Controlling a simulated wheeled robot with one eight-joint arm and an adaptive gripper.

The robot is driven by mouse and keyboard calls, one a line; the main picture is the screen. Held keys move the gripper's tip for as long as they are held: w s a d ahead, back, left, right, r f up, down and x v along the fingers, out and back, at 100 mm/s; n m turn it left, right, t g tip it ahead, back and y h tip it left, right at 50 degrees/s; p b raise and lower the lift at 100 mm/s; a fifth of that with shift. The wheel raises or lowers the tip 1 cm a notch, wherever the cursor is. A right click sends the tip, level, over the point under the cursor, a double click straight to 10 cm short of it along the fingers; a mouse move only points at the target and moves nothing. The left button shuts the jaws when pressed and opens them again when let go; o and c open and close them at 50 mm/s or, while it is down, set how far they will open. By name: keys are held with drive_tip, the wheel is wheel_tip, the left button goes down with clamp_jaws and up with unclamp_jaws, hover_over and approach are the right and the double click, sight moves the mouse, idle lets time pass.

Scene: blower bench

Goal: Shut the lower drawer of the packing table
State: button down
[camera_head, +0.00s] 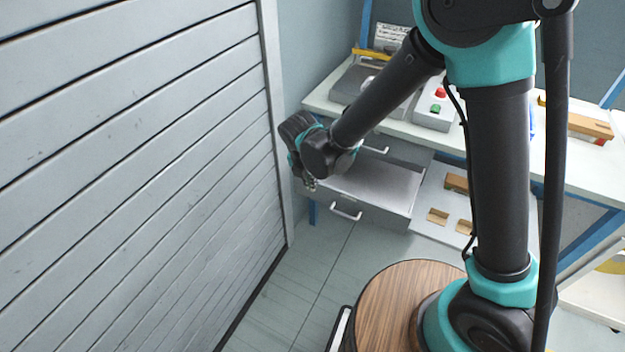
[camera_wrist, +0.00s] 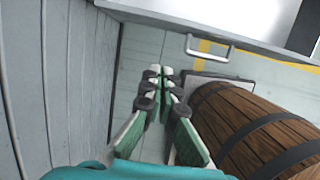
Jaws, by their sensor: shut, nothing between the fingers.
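The packing table (camera_head: 475,145) stands along the back wall. Its lower drawer (camera_head: 385,188) is pulled out, and its grey inside looks empty where I see it. The drawer's pale bar handle (camera_head: 346,212) is on its front; the handle also shows at the top of the wrist view (camera_wrist: 212,50). My gripper (camera_head: 311,184) is shut and empty, to the left of the drawer front in the head view. In the wrist view my fingertips (camera_wrist: 157,74) point toward the drawer front, below and left of the handle, with floor visible between.
A slatted grey shutter wall (camera_head: 130,170) runs close along the left of my gripper. An upper drawer handle (camera_head: 374,149) shows behind my arm. A low shelf with small wooden blocks (camera_head: 438,216) lies right of the drawer. Floor (camera_head: 310,285) before the drawer is clear.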

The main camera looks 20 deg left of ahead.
sight(319, 184)
drive_tip(key=shift+w+d+f, duration=0.15)
drive_tip(key=shift+w+f, duration=1.25)
drive_tip(key=shift+f, duration=0.05)
drive_tip(key=shift+w+d+f, duration=0.1)
drive_tip(key=shift+w+f, duration=1.25)
drive_tip(key=shift+f, duration=0.1)
drive_tip(key=w+d, duration=0.1)
drive_tip(key=w, duration=1.8)
drive_tip(key=shift+w+d, duration=0.25)
drive_tip(key=shift+w, duration=0.1)
drive_tip(key=shift+s, duration=0.1)
